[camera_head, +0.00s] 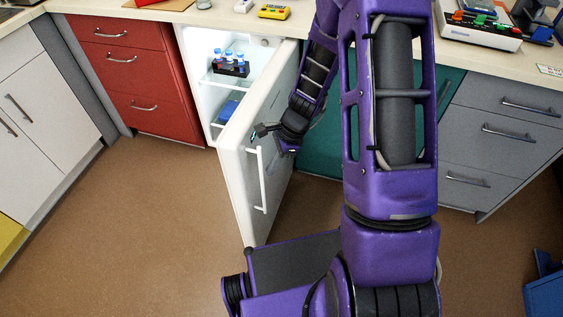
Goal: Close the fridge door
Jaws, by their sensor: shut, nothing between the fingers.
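The white fridge (189,42) stands under the bench with its door (235,160) swung open toward me. The door has a long vertical white handle (263,180) on its outer face. Inside, a dark rack with blue-capped bottles (231,66) sits on the upper shelf, and a blue item (229,110) lies on a lower shelf. My gripper (256,134) is shut and empty, near the upper part of the door's outer side, above the handle. I cannot tell whether it touches the door.
Red drawers (138,75) stand left of the fridge, and grey drawers (500,120) at the right. A teal cabinet front (322,160) is behind my arm. Brown floor (150,220) is clear left of the door. A blue object (545,295) is at the lower right.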

